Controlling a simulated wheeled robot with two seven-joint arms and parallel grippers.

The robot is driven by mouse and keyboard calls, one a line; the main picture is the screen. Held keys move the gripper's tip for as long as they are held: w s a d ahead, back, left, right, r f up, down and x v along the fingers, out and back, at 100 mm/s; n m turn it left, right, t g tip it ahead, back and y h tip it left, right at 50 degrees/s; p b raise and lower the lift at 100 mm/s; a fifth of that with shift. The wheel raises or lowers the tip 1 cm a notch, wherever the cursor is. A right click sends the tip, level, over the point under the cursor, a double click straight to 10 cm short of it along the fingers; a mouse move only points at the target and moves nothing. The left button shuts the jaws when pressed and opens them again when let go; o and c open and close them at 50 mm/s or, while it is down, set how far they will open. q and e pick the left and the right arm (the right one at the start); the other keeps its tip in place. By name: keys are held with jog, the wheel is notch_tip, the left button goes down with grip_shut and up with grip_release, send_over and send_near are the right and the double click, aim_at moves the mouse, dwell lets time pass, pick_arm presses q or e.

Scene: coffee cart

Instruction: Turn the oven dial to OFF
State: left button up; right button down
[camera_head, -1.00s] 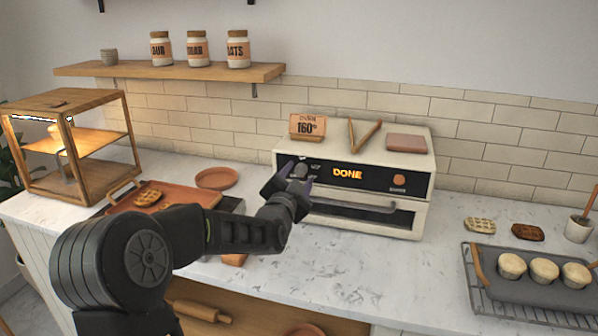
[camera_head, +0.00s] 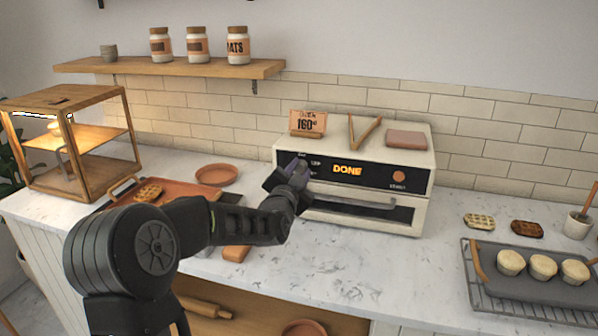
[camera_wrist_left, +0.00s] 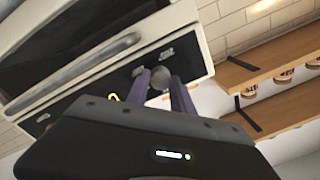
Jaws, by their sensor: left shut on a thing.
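The cream oven (camera_head: 425,165) stands on the counter with a black front panel. Its display (camera_head: 347,170) reads DONE in orange letters. The dial sits at the panel's left end, mostly hidden by my gripper in the head view; in the left wrist view the round grey dial (camera_wrist_left: 159,79) shows between the fingers. My left gripper (camera_head: 299,164) is at the panel, and it also shows in the left wrist view (camera_wrist_left: 161,76), shut on the dial with one finger on each side. The dial's pointer direction and the OFF mark cannot be read. My right gripper is not in view.
An oven handle (camera_head: 365,203) runs below the panel. A 160° sign (camera_head: 308,123), tongs (camera_head: 362,131) and a brown block (camera_head: 406,140) sit on the oven. A tray (camera_head: 200,187) lies left; a rack with muffins (camera_head: 540,292) is right.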

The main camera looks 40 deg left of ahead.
pick_arm(q)
grip_shut()
jog(key=shift+f+n+b, duration=0.15)
jog(key=shift+n+b, duration=0.35)
jog(key=shift+b, duration=0.3)
jog(key=n+b, duration=0.8)
jog(key=b, duration=0.2)
jog(key=shift+n, duration=0.3)
jog(key=n+b, duration=0.2)
jog(key=shift+n+h+b, duration=0.3)
jog(key=shift+h+b, duration=0.05)
jog(key=shift+h, duration=0.05)
jog(key=n+b, duration=0.2)
jog(key=n, duration=0.1)
jog(key=shift+a+n, duration=0.1)
jog(key=shift+n, duration=0.2)
jog(key=n+b, duration=0.2)
jog(key=n, duration=0.1)
jog(key=n+b, duration=0.2)
jog(key=n, duration=0.2)
jog(key=shift+a+n+h, duration=0.1)
jog(key=shift+n+h, duration=0.2)
jog(key=shift+n, duration=0.1)
jog(key=shift+s+n+b, duration=0.1)
jog(key=shift+n+b, duration=0.35)
jog(key=shift+n, duration=1.35)
